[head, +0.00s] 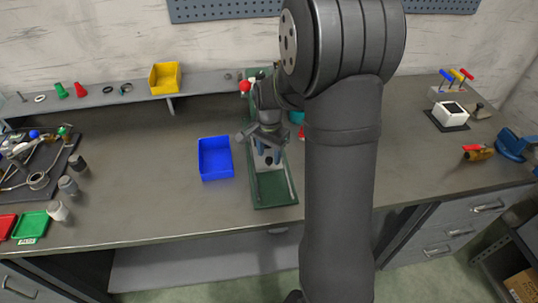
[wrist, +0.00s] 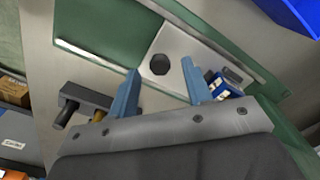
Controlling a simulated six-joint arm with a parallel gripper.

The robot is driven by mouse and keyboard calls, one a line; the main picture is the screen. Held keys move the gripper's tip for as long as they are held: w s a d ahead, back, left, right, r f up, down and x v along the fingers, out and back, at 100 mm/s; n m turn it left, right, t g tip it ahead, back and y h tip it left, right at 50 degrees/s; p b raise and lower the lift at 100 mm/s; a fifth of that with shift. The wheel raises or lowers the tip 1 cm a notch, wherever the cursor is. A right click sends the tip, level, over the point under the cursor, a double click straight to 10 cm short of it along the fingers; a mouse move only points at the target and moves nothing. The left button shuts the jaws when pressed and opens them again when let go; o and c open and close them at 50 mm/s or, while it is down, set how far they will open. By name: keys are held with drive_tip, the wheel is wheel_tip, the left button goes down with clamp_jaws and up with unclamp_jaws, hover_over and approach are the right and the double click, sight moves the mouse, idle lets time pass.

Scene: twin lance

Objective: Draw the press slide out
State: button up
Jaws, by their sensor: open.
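The press has a green base (head: 273,196) on the bench, with a red ball knob (head: 245,87) at its upper left. In the wrist view its green bed (wrist: 105,22) carries thin metal rails. My gripper (head: 267,158) is over the front part of the press. My arm hides part of the press in the head view.
A blue bin (head: 215,158) stands close left of the press. A dark bracket with pegs (wrist: 85,104) shows left of my fingers in the wrist view. A yellow bin (head: 165,78) sits on the back shelf. The bench between the blue bin and the left tray is clear.

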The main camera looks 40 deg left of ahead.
drive_tip(key=shift+f, duration=0.65)
clamp_jaws()
drive_tip(key=s+d, duration=0.9)
drive_tip(key=shift+s+d, duration=0.25)
unclamp_jaws()
wheel_tip(320, 180, up, 18)
drive_tip(key=shift+f, duration=0.25)
